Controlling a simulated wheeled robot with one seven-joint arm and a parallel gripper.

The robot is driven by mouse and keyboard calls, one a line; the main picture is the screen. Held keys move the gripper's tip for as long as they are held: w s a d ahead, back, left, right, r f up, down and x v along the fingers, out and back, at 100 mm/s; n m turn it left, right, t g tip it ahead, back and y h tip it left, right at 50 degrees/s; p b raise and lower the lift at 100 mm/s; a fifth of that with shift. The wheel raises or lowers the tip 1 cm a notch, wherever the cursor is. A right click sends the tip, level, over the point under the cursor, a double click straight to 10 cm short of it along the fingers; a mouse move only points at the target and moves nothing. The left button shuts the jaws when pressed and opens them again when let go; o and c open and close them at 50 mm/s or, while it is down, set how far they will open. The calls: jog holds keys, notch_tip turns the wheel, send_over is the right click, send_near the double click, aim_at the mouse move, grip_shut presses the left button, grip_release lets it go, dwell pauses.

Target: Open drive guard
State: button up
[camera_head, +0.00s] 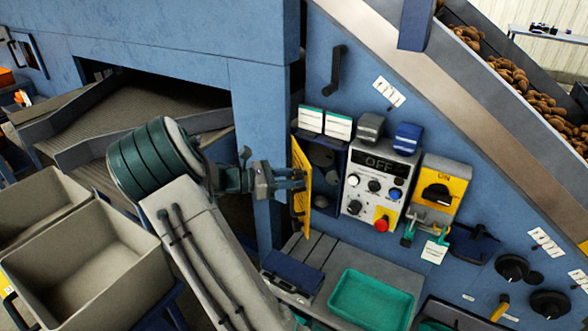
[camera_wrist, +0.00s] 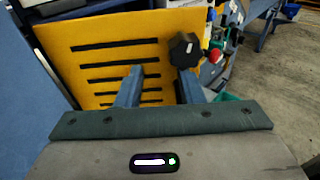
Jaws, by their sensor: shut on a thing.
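The drive guard (camera_head: 303,186) is a yellow panel on the blue machine side. It stands swung out from its opening (camera_head: 323,170), seen nearly edge-on, with dark round parts showing inside. In the wrist view the slotted yellow guard (camera_wrist: 80,55) fills the space ahead of my gripper (camera_wrist: 161,76). A black knob (camera_wrist: 184,48) is at the right fingertip. In the head view my gripper (camera_head: 300,180) reaches the guard from the left. It is shut on the guard, with its fingers some way apart; the exact part gripped is hard to make out.
Right of the opening is a control box (camera_head: 378,187) with a red button, then a yellow switch box (camera_head: 443,189). Below are a grey shelf (camera_head: 338,255) and a green tray (camera_head: 371,300). Beige bins (camera_head: 80,255) stand at left. An inclined potato conveyor (camera_head: 500,65) runs at upper right.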

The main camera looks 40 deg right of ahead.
jog(key=w+f+p+v, duration=0.1)
jog(key=p+v, duration=0.3)
jog(key=v, duration=1.1)
jog(key=shift+w+d, duration=0.25)
jog(key=shift+w, duration=0.1)
dwell(0.6)
jog(key=shift+w+a+p, duration=0.1)
jog(key=shift+a+p, duration=0.05)
jog(key=shift+p, duration=0.3)
jog(key=shift+f, duration=0.1)
